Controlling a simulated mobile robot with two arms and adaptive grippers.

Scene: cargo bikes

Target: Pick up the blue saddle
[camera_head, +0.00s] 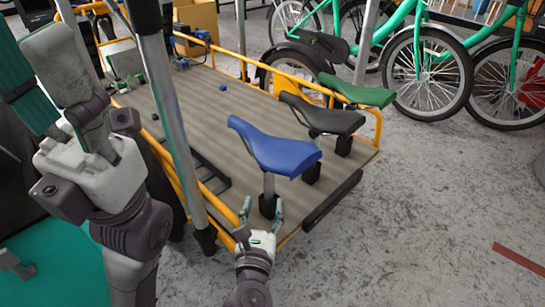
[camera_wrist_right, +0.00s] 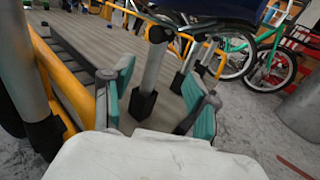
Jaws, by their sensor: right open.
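The blue saddle (camera_head: 275,150) sits level on an upright metal post above the cart's deck, the post standing in a black holder. Its dark blue underside shows at the top of the right wrist view (camera_wrist_right: 225,9). My right gripper (camera_head: 262,208) is open and empty, low beside the post and below the saddle. In the right wrist view its two teal-padded fingers (camera_wrist_right: 160,95) are apart, with the post (camera_wrist_right: 153,62) and black holder beyond and between them. My left gripper (camera_head: 65,85) is raised close to the camera at left; its jaw opening is unclear.
A black saddle (camera_head: 320,117) and a green saddle (camera_head: 357,92) stand on posts beyond the blue one. The cart has a grey deck (camera_head: 205,110) and yellow rails. Green bikes (camera_head: 430,70) stand at the back right. The concrete floor at lower right is open.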

